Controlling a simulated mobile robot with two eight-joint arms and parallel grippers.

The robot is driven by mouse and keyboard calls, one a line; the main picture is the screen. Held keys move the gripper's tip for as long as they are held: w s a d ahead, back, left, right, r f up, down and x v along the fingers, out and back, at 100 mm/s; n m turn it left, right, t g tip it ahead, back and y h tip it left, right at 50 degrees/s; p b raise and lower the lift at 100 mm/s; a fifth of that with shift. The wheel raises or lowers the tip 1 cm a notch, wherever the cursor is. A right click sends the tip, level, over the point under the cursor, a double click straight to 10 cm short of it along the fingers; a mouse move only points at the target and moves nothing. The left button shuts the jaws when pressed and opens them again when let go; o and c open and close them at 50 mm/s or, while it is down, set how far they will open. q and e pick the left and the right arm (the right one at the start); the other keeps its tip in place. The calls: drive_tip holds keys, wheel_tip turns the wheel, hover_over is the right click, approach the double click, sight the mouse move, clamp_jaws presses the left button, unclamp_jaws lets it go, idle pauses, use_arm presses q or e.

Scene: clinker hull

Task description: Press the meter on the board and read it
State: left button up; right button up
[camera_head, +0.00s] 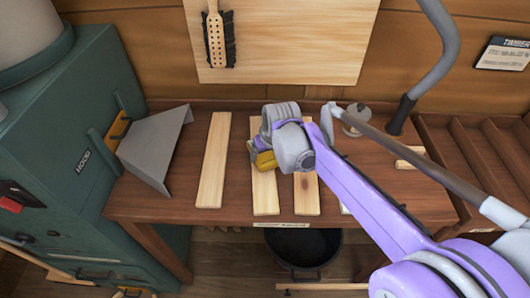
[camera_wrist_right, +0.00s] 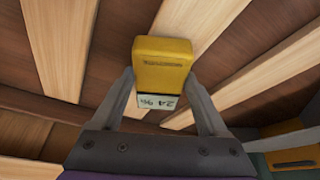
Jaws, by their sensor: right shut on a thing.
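The yellow meter (camera_head: 266,161) is in my right gripper (camera_head: 257,152), over the second pale board from the left (camera_head: 265,195) on the bench. In the right wrist view the two fingers of the gripper (camera_wrist_right: 160,82) are shut on the sides of the yellow meter (camera_wrist_right: 163,55). A pale display (camera_wrist_right: 156,101) on it shows dark characters, possibly a number with a percent sign, too small to read surely. A pale board (camera_wrist_right: 200,30) runs behind the meter. I cannot tell whether the meter touches the board. My left gripper is not in view.
Other pale boards lie on the bench (camera_head: 150,205), one at left (camera_head: 213,160) and one at right (camera_head: 306,195). A green cabinet (camera_head: 85,110) with a grey hood (camera_head: 158,150) stands left. A black bucket (camera_head: 302,248) is below. A grey hose (camera_head: 440,65) hangs upper right.

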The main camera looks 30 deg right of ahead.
sight(265, 155)
drive_tip(key=shift+r+p, duration=3)
drive_tip(key=shift+r, duration=1.05)
drive_tip(key=shift+f, duration=0.1)
